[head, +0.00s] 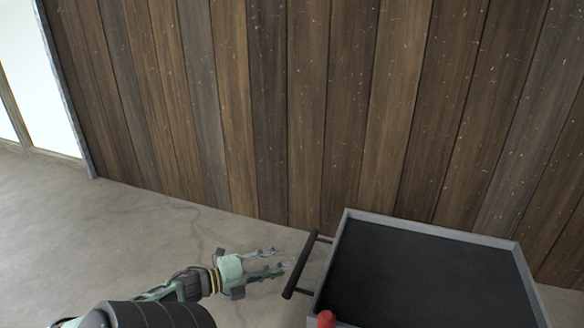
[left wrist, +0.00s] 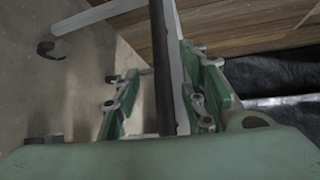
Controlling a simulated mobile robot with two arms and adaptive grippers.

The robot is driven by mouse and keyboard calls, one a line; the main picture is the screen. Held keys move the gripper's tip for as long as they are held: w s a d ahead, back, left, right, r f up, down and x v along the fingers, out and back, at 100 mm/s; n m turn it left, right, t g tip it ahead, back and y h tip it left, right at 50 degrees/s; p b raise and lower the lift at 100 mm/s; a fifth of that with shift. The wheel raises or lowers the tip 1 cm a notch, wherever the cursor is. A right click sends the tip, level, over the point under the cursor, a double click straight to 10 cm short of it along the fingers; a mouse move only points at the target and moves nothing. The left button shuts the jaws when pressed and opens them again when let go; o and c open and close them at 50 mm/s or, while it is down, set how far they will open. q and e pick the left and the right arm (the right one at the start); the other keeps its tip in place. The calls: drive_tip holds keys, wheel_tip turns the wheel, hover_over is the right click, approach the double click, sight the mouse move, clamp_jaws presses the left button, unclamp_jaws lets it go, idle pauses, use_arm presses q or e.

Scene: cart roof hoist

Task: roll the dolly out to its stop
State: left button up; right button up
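The dolly is a low platform with a pale grey rim (head: 430,229) and a black top, at the lower right of the head view. Its black handle bar (head: 301,266) stands off its left side. My left gripper (head: 283,260) is open, its fingers pointing right at the handle and appearing just short of it. In the left wrist view, the dark bar (left wrist: 162,60) runs between the two spread green fingers, closer to the right one. I cannot tell how deep it sits between them. My right gripper is not in view.
A wall of dark wooden planks (head: 270,100) stands behind the dolly, close to its far edge. A red rounded thing (head: 326,319) shows at the dolly's near left corner. Bare concrete floor (head: 120,230) lies open to the left. A white panel (head: 35,80) is at the far left.

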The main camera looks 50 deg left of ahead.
use_arm(q)
drive_tip(key=v, duration=0.4)
idle(0.6)
